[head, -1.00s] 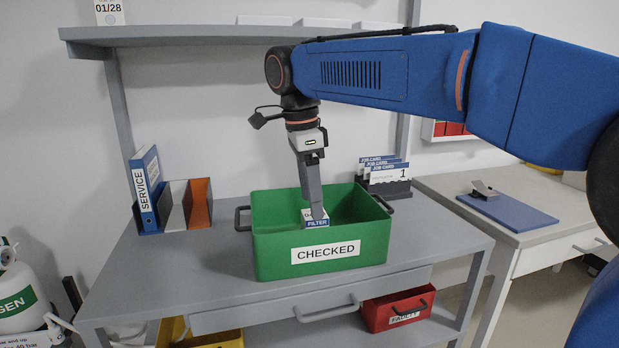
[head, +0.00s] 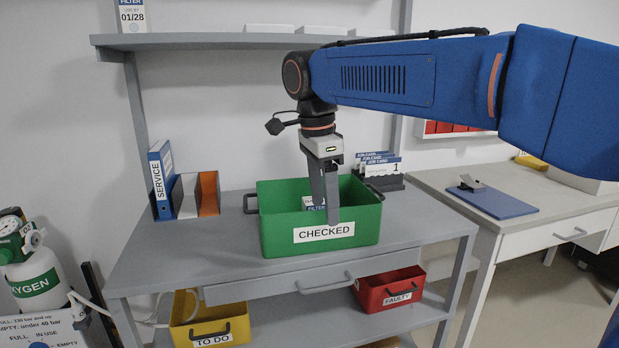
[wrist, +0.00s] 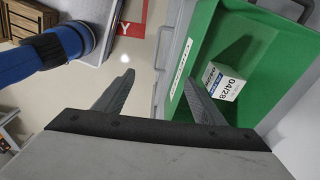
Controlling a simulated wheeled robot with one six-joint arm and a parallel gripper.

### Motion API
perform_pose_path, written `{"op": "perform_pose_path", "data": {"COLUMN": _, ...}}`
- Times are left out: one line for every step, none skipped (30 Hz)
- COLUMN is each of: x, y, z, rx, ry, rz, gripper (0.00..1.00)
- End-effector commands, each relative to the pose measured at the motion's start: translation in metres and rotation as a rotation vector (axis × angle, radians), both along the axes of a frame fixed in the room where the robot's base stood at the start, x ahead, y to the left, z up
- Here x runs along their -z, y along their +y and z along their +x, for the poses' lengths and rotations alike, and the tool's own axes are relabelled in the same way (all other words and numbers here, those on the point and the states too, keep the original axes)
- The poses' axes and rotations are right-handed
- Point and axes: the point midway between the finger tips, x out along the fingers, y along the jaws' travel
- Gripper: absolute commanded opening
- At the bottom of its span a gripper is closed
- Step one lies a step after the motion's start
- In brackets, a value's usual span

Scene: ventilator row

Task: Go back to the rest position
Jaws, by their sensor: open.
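My gripper (head: 331,212) is open and empty. In the head view it hangs pointing down in front of the opening of the green bin (head: 275,222) labelled CHECKED, its fingers overlapping the front wall. The wrist view shows the two fingers apart, one over the green bin (wrist: 209,43) and the other over the floor beyond the bench edge. A small white and blue filter box (head: 308,204) lies inside the bin, partly hidden by the front wall. In the wrist view the filter box (wrist: 222,82) shows a 04/28 date and is apart from the fingers.
The bin stands on a grey bench (head: 180,245) under a shelf (head: 200,41). Binders (head: 163,180) stand left and job cards (head: 381,168) behind right. A yellow TO DO bin (head: 210,325) and red FAULTY bin (head: 390,292) sit below. An oxygen cylinder (head: 36,280) stands left.

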Motion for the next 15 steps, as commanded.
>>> {"op": "perform_pose_path", "data": {"x": 0.001, "y": -0.006, "z": -0.002, "rx": -0.013, "ry": -0.002, "rz": 0.003, "gripper": 0.64}}
{"op": "perform_pose_path", "data": {"x": 0.001, "y": -0.01, "z": -0.003, "rx": -0.024, "ry": -0.003, "rz": 0.005, "gripper": 0.64}}
{"op": "perform_pose_path", "data": {"x": 0.002, "y": -0.015, "z": -0.005, "rx": -0.04, "ry": -0.005, "rz": 0.008, "gripper": 0.64}}
{"op": "perform_pose_path", "data": {"x": 0.003, "y": -0.018, "z": -0.006, "rx": -0.052, "ry": -0.007, "rz": 0.01, "gripper": 0.64}}
{"op": "perform_pose_path", "data": {"x": 0.004, "y": -0.023, "z": -0.007, "rx": -0.066, "ry": -0.008, "rz": 0.012, "gripper": 0.64}}
{"op": "perform_pose_path", "data": {"x": 0.005, "y": -0.028, "z": -0.01, "rx": -0.085, "ry": -0.01, "rz": 0.015, "gripper": 0.64}}
{"op": "perform_pose_path", "data": {"x": 0.006, "y": -0.033, "z": -0.012, "rx": -0.101, "ry": -0.013, "rz": 0.018, "gripper": 0.64}}
{"op": "perform_pose_path", "data": {"x": 0.008, "y": -0.038, "z": -0.013, "rx": -0.115, "ry": -0.015, "rz": 0.02, "gripper": 0.64}}
{"op": "perform_pose_path", "data": {"x": 0.009, "y": -0.045, "z": -0.016, "rx": -0.139, "ry": -0.018, "rz": 0.023, "gripper": 0.64}}
{"op": "perform_pose_path", "data": {"x": 0.011, "y": -0.051, "z": -0.019, "rx": -0.158, "ry": -0.021, "rz": 0.026, "gripper": 0.64}}
{"op": "perform_pose_path", "data": {"x": 0.013, "y": -0.057, "z": -0.022, "rx": -0.181, "ry": -0.025, "rz": 0.029, "gripper": 0.64}}
{"op": "perform_pose_path", "data": {"x": 0.016, "y": -0.067, "z": -0.026, "rx": -0.212, "ry": -0.031, "rz": 0.032, "gripper": 0.64}}
{"op": "perform_pose_path", "data": {"x": 0.019, "y": -0.075, "z": -0.03, "rx": -0.24, "ry": -0.035, "rz": 0.035, "gripper": 0.64}}
{"op": "perform_pose_path", "data": {"x": 0.022, "y": -0.083, "z": -0.035, "rx": -0.269, "ry": -0.042, "rz": 0.037, "gripper": 0.64}}
{"op": "perform_pose_path", "data": {"x": 0.027, "y": -0.095, "z": -0.041, "rx": -0.312, "ry": -0.05, "rz": 0.04, "gripper": 0.64}}
